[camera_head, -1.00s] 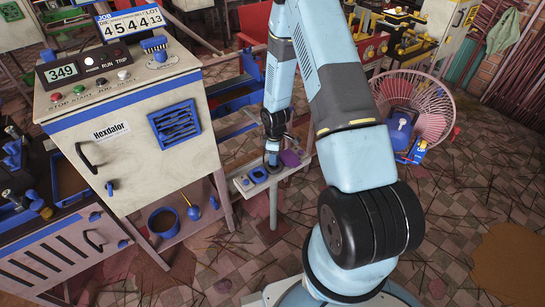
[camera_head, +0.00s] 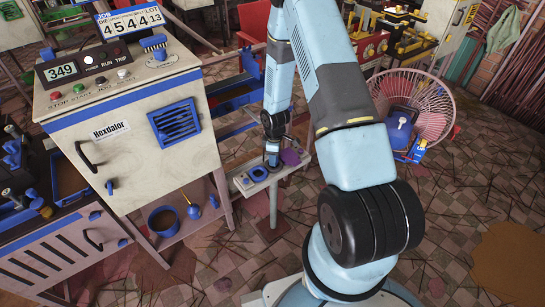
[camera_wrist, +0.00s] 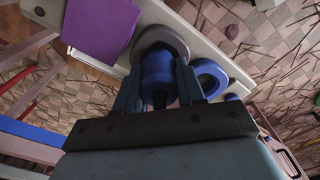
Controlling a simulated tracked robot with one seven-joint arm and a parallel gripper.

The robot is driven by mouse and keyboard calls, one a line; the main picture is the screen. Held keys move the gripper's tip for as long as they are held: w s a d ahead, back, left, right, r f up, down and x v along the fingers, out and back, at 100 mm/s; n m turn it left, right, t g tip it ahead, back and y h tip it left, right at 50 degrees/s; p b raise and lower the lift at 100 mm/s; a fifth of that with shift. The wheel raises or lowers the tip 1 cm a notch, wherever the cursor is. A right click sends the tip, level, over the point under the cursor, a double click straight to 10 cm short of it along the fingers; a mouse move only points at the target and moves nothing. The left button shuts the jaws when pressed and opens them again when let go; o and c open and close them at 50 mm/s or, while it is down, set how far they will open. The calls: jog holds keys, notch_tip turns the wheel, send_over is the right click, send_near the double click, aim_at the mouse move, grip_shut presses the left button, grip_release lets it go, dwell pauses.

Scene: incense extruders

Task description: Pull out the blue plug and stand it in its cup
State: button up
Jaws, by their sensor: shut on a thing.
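The blue plug (camera_wrist: 157,70) is between the two fingers of my gripper (camera_wrist: 158,92) in the wrist view, and the gripper is shut on it. The plug's far end meets a grey ring (camera_wrist: 178,40) on the pale shelf; I cannot tell whether it is in the ring or just above it. A blue ring-shaped cup (camera_wrist: 222,72) with a dark middle stands close to the right of the plug, partly hidden by a finger. In the head view my gripper (camera_head: 272,161) is over the small shelf, beside the blue cup (camera_head: 258,173).
A purple block (camera_wrist: 98,24) sits on the shelf (camera_wrist: 250,80) left of the grey ring. In the head view the shelf (camera_head: 246,188) stands right of a large cream cabinet (camera_head: 140,165). A pink fan guard (camera_head: 440,105) is farther right. Thin sticks litter the floor.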

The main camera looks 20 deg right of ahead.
jog(key=shift+f, duration=0.7)
jog(key=o, duration=1.1)
